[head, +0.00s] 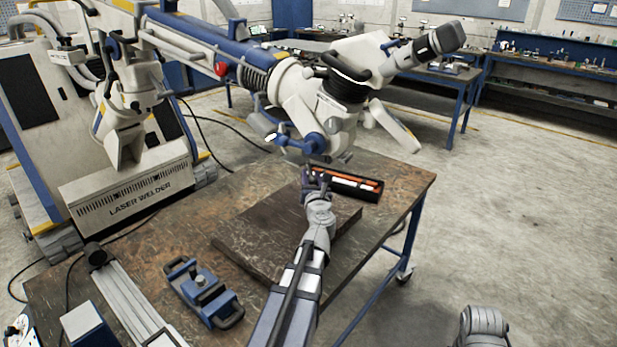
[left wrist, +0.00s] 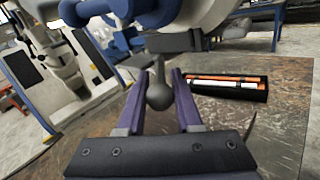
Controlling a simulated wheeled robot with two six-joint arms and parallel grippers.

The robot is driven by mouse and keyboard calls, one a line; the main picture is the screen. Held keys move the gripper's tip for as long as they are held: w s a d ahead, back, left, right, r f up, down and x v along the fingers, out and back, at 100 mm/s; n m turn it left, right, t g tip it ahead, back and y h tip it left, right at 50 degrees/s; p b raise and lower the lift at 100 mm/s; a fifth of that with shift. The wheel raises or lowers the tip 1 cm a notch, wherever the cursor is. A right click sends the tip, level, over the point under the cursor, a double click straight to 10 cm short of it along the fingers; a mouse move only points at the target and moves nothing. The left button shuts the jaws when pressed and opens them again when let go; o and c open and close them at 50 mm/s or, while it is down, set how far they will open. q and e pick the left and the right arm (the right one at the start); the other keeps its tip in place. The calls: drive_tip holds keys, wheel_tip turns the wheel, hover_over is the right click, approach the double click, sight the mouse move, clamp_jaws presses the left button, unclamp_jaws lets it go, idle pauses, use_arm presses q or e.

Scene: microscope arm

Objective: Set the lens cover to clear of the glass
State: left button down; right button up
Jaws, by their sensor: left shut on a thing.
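The microscope head (head: 318,115) hangs from its boom over the far part of the table. In the left wrist view, a dark block (left wrist: 170,43) sits under the head with a grey ball knob (left wrist: 159,97) below it. This looks like the lens cover and its knob. My left gripper (head: 316,177) reaches up under the head from the front. In the left wrist view its two purple fingers (left wrist: 160,76) stand on either side of the knob, shut on it. The lens glass is hidden from both views, so I cannot tell the cover's position over it. My right gripper is out of view.
A dark mat or board (head: 262,240) lies on the worn table (head: 395,178). A black tray (head: 362,187) with orange-handled tools lies behind my left gripper. A blue clamp fixture (head: 203,290) stands front left. A laser welder (head: 125,195) stands beyond the table's left side.

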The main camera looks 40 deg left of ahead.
use_arm(q)
drive_tip(key=shift+w+d+n+g+y, duration=0.1)
drive_tip(key=shift+w+n+g+y, duration=0.15)
drive_tip(key=shift+n+g+y, duration=0.2)
idle(0.3)
drive_tip(key=c, duration=0.7)
unclamp_jaws()
drive_tip(key=shift+s, duration=0.1)
drive_tip(key=v, duration=0.7)
drive_tip(key=shift+s+d, duration=0.25)
drive_tip(key=shift+d, duration=0.1)
drive_tip(key=shift+w, duration=0.1)
